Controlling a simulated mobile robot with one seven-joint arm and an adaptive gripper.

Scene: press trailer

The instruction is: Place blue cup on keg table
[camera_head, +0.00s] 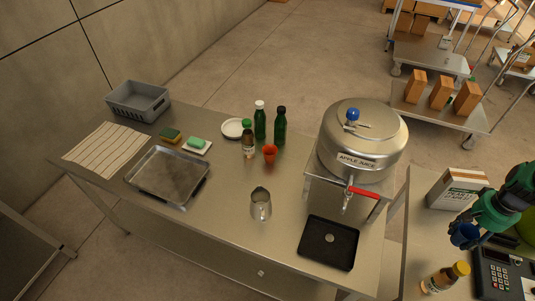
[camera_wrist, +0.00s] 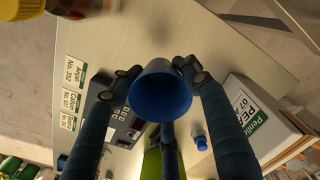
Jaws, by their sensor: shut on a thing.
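The blue cup (camera_head: 463,236) is in my gripper (camera_head: 472,230) at the right, above the side table (camera_head: 420,245). In the wrist view the cup (camera_wrist: 160,92) sits between the fingers, with its open rim toward the camera. The fingers are shut around it. The keg table is the long steel table (camera_head: 225,215) to the left, bearing a steel keg (camera_head: 362,135) labelled APPLE JUICE. The cup and gripper are apart from the keg table.
On the side table are a white box (camera_head: 458,189), a yellow-capped bottle (camera_head: 445,277) and a card terminal (camera_head: 498,272). The keg table carries a black drip tray (camera_head: 328,243), metal pitcher (camera_head: 261,204), orange cup (camera_head: 270,153), bottles and a metal tray (camera_head: 168,176). Its front middle has bare room.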

